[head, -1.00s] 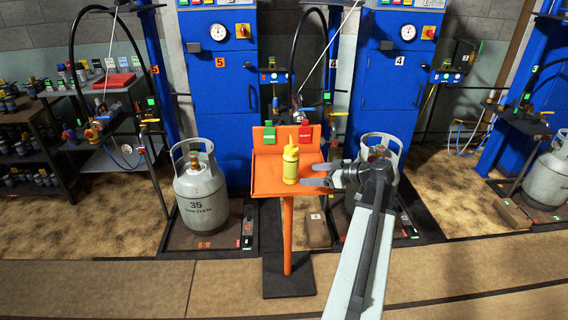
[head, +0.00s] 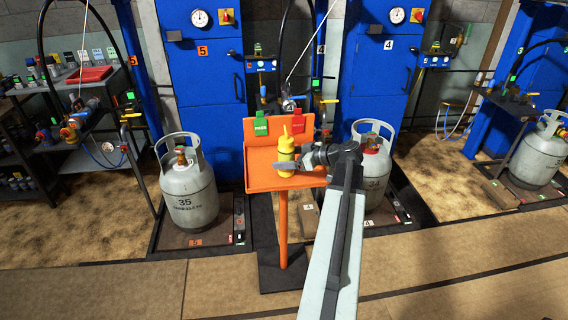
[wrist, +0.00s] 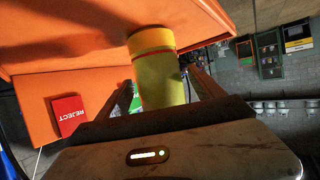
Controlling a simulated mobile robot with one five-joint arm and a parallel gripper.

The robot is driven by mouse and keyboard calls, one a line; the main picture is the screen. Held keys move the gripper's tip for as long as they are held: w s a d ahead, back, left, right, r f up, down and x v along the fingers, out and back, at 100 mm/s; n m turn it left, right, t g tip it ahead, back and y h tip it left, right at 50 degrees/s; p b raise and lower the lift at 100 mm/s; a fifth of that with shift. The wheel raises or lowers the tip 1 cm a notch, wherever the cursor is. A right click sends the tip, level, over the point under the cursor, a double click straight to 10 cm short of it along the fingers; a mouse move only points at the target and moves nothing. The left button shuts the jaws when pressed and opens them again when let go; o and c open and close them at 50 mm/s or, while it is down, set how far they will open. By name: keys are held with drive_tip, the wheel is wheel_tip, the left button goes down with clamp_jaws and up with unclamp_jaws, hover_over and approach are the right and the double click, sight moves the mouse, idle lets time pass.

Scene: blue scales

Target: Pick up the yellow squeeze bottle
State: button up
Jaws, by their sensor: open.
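The yellow squeeze bottle (head: 286,150) stands upright on the orange stand's tray (head: 262,182) in the head view. My gripper (head: 288,166) is at the bottle, coming in from the right, at about the height of its lower part. In the wrist view the bottle (wrist: 158,80) lies between the two open fingers (wrist: 160,92), one on each side. A gap shows near the left finger; whether the right finger touches the bottle I cannot tell. The bottle's lower part is partly hidden by my gripper in the head view.
A green sign (head: 261,126) and a red reject sign (wrist: 68,114) are on the stand's back panel, behind the bottle. Grey gas cylinders stand left (head: 189,190) and right (head: 374,175) of the stand. Blue cabinets rise behind.

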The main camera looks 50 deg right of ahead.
sight(279, 158)
drive_tip(key=x, duration=0.3)
drive_tip(key=shift+w+f+b, duration=0.15)
drive_tip(key=shift+b, duration=0.25)
clamp_jaws()
